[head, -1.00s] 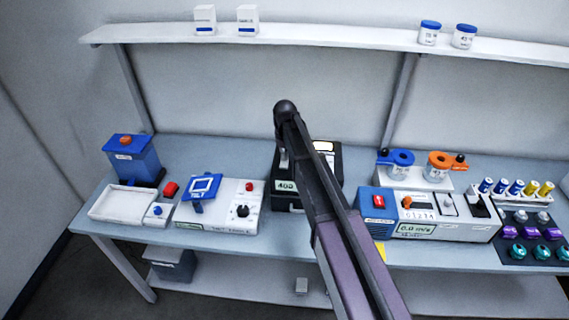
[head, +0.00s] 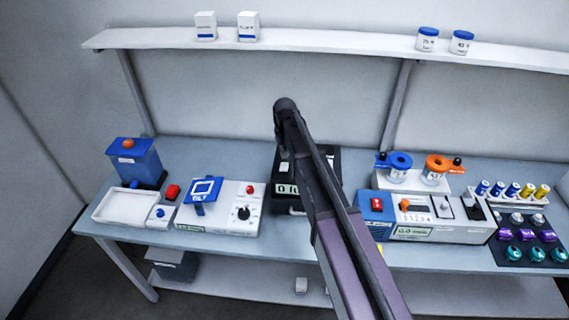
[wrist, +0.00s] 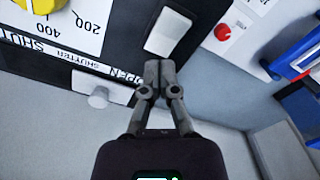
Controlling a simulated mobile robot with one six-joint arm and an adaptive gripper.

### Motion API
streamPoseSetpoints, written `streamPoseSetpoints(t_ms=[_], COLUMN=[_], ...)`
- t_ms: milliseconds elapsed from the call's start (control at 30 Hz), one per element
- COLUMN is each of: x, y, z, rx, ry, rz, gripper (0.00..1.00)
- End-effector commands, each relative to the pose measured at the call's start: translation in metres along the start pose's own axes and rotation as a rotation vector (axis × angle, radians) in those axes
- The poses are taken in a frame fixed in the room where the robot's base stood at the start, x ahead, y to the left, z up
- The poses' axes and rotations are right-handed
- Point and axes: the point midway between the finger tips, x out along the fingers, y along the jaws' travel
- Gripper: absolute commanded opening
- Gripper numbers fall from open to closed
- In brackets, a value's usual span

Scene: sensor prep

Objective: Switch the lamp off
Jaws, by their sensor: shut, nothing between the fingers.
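The black lamp unit (head: 333,178) stands at the middle of the bench, partly hidden behind my arm in the head view. Its front display (head: 284,189) is partly covered there. In the wrist view its black panel (wrist: 50,67) carries a yellow dial (wrist: 38,4) with a printed scale, a white shutter knob (wrist: 98,97) beside the "SHUTTER" and "OPEN" labels, and a white rocker switch (wrist: 168,32). My gripper (wrist: 159,66) is shut and empty, with its fingertips just below the switch's near end. I cannot tell whether they touch it.
A white device with a red button (head: 250,189) and a blue-topped stand (head: 203,189) is left of the lamp unit. A blue-and-white meter (head: 425,218) is to the right. A shelf (head: 320,36) runs above the bench.

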Motion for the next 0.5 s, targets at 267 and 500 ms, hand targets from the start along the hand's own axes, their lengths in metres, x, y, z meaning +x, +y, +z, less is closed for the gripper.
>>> streamPoseSetpoints(t_ms=[267,500], x=[-0.019,-0.032], y=[0.0,0.0], z=[0.0,0.0], rx=[0.0,0.0], ry=[0.0,0.0], rz=[0.0,0.0], gripper=[0.0,0.0])
